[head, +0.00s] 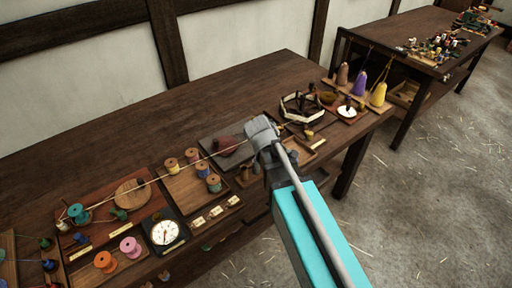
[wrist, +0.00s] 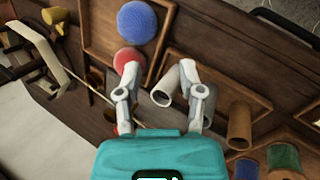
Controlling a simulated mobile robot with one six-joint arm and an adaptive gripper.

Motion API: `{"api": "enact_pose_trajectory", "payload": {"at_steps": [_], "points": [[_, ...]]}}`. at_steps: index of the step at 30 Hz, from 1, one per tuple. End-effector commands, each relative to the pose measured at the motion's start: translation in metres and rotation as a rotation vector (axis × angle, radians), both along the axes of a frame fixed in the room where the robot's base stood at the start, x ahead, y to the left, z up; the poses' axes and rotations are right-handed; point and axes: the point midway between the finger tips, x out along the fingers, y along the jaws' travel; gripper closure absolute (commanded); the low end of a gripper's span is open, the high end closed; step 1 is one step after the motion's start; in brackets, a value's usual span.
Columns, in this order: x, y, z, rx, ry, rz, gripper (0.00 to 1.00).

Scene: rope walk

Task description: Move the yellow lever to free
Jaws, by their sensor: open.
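A small yellow knob-like end (wrist: 55,15) shows at the top left of the wrist view, beside a pale many-sided frame (wrist: 48,60). It may be the yellow lever; I cannot make out any markings beside it. In the head view a small yellowish piece (head: 308,133) lies just below the same frame (head: 303,106), too small to identify. My gripper (wrist: 160,72) is open and empty, its fingers spread above the bench. It also shows in the head view (head: 262,132), where it hides part of the bench, left of the frame.
Hollow tubes (wrist: 165,88) stand close by. A cord (head: 150,183) runs along the bench past spools and a white dial (head: 164,232). Coloured cones (head: 378,95) stand at the right end. The bench's rear (head: 90,140) is clear.

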Motion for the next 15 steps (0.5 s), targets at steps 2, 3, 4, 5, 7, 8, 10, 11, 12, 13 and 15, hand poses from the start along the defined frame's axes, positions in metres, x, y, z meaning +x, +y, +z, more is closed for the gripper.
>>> {"api": "enact_pose_trajectory", "payload": {"at_steps": [2,3,4,5,7,8,10,11,12,13,15], "points": [[-0.01,-0.025,-0.016,0.063,0.003,-0.12,0.5],[-0.014,-0.035,-0.023,0.097,0.007,-0.182,0.5],[-0.018,-0.042,-0.03,0.121,0.009,-0.229,0.5],[-0.022,-0.05,-0.036,0.145,0.011,-0.276,0.5],[-0.032,-0.066,-0.05,0.201,0.019,-0.387,0.5],[-0.036,-0.073,-0.056,0.223,0.022,-0.435,0.5],[-0.046,-0.087,-0.069,0.275,0.03,-0.544,0.5],[-0.05,-0.092,-0.074,0.297,0.034,-0.591,0.5],[-0.056,-0.1,-0.081,0.323,0.039,-0.65,0.5],[-0.06,-0.105,-0.085,0.342,0.043,-0.694,0.5],[-0.069,-0.115,-0.094,0.385,0.051,-0.787,0.5]]}}
